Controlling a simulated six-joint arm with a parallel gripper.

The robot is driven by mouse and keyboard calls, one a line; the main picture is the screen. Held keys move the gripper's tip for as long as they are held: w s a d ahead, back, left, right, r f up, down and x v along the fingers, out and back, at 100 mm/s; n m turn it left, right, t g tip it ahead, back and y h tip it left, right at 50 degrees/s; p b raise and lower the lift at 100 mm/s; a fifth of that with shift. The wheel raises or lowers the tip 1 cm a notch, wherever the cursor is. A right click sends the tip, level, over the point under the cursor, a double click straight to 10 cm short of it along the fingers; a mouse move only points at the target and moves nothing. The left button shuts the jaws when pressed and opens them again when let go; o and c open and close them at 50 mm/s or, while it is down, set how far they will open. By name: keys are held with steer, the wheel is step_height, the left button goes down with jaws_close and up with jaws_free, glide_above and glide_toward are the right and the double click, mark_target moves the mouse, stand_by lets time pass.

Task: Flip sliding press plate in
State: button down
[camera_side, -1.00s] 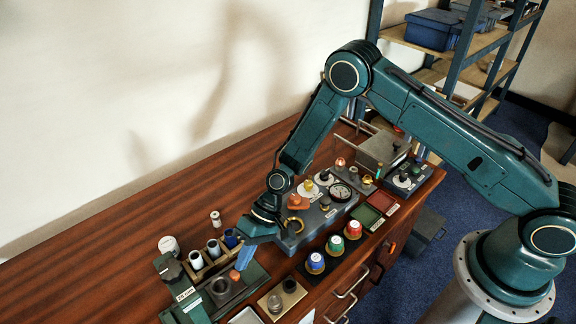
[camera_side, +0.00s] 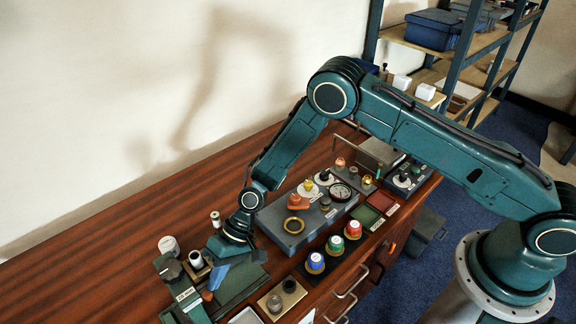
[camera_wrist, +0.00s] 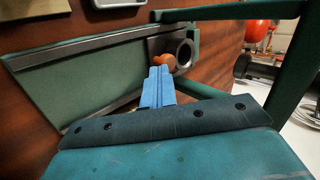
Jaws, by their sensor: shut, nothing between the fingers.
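The green press fixture (camera_side: 179,293) stands at the table's lower left in the side view. In the wrist view its green bed (camera_wrist: 85,85) lies bare between metal rails. The sliding press plate (camera_wrist: 157,46), a grey block with a round metal ring and an orange-brown knob (camera_wrist: 165,62), sits at the bed's right end, beside the green frame. My gripper (camera_wrist: 158,72) has its blue fingers shut and empty, with the tips at the knob; I cannot tell whether they touch. In the side view my gripper (camera_side: 209,292) is low at the fixture and hides most of the plate.
Coloured capped jars (camera_side: 315,263) and a grey panel (camera_side: 300,220) stand further right. The table's back left is clear.

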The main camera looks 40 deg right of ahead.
steer(key=shift+w+d+r, duration=0.1)
steer(key=shift+d, duration=0.55)
steer(key=d, duration=0.2)
steer(key=d+r, duration=0.1)
steer(key=shift+w+d, duration=0.1)
steer(key=shift+w, duration=0.2)
steer(key=s+v, duration=0.1)
steer(key=v, duration=0.8)
steer(key=shift+w, duration=0.4)
steer(key=shift+r, duration=0.25)
